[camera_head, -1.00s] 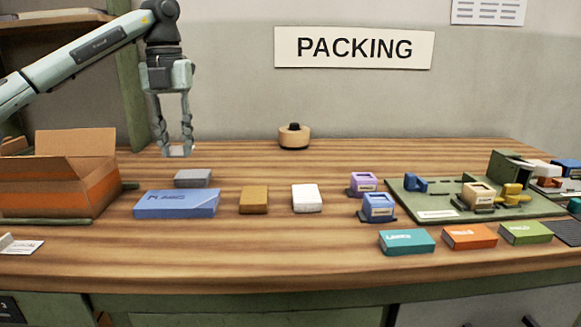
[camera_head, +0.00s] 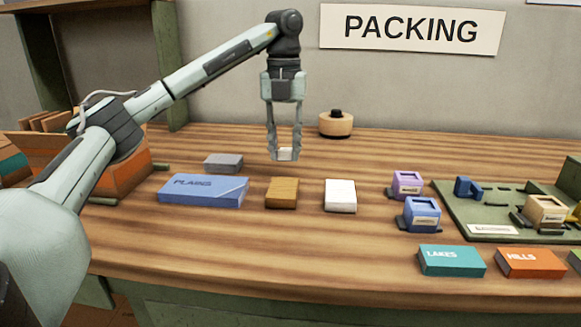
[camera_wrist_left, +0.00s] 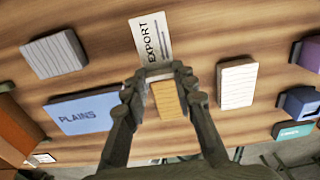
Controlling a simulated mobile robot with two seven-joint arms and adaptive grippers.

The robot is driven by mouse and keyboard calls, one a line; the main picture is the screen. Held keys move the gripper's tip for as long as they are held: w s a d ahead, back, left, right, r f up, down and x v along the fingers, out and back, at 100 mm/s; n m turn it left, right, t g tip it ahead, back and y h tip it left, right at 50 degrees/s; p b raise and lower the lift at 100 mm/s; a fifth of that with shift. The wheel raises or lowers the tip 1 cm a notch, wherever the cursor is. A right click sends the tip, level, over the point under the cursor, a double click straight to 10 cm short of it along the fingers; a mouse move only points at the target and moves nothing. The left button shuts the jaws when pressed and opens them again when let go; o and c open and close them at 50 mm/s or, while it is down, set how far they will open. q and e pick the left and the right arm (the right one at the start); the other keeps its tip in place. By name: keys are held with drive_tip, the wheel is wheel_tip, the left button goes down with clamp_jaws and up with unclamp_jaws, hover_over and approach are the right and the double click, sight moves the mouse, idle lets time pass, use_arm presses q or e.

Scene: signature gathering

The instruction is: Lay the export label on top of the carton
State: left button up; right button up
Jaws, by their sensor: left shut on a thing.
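My left gripper (camera_head: 286,153) is shut on the export label (camera_wrist_left: 150,38), a white card with "EXPORT" and dark lines in the left wrist view. In the head view the label (camera_head: 288,154) is a small pale patch between the fingertips. It is held above the table, beyond the brown block. The carton (camera_head: 128,180) is an orange-brown open box at the left of the table. Its flaps stand up, and my left arm hides much of it. The gripper is well to the right of the carton. My right gripper is not in view.
A blue PLAINS box (camera_head: 203,190), grey block (camera_head: 224,163), brown block (camera_head: 282,193) and white block (camera_head: 340,196) lie mid-table. A round wooden item (camera_head: 336,125) stands at the back. Stamps and a green tray (camera_head: 465,222) are on the right.

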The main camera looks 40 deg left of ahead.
sight(290, 159)
use_arm(q)
drive_tip(key=shift+w+d+f, duration=0.3)
drive_tip(key=shift+d+f, duration=0.1)
drive_tip(key=shift+d, duration=0.05)
drive_tip(key=shift+f, duration=0.3)
wheel_tip(290, 159, down, 2)
drive_tip(key=shift+f, duration=0.75)
drive_tip(key=o, duration=0.8)
drive_tip(key=shift+c, duration=0.2)
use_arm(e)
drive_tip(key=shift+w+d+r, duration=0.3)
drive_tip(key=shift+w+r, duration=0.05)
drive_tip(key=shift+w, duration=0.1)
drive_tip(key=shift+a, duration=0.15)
